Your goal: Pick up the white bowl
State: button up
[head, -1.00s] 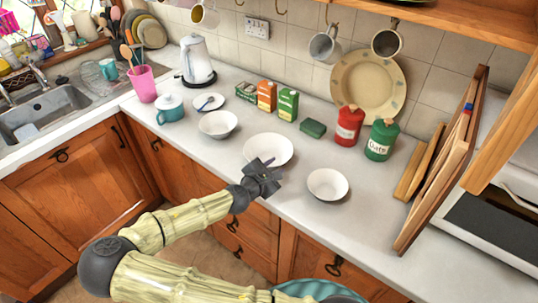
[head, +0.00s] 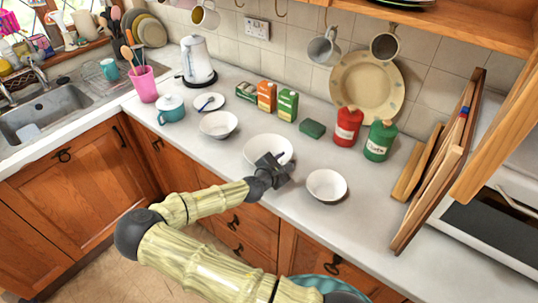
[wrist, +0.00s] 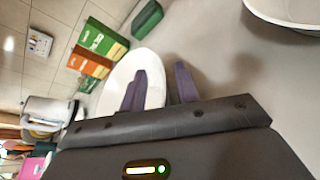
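Several white dishes stand on the counter, and I cannot tell which bowl the task means. A left white bowl (head: 218,124) stands behind a wider middle white bowl (head: 262,143). A smaller right white bowl (head: 326,186) is nearer the front edge. My gripper (head: 281,159) is over the front of the middle bowl, left of the right bowl, and hides part of the middle one.
Green (head: 287,104) and orange cartons (head: 266,96), a green block (head: 312,128), a red canister (head: 347,126) and a green canister (head: 380,141) stand behind. Wooden boards (head: 440,170) stand upright at right. Counter right of the right bowl is clear.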

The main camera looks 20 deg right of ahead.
dwell(0.5)
grip_shut()
notch_tip(320, 180, up, 10)
jog(key=b, duration=0.1)
dwell(0.6)
dwell(0.4)
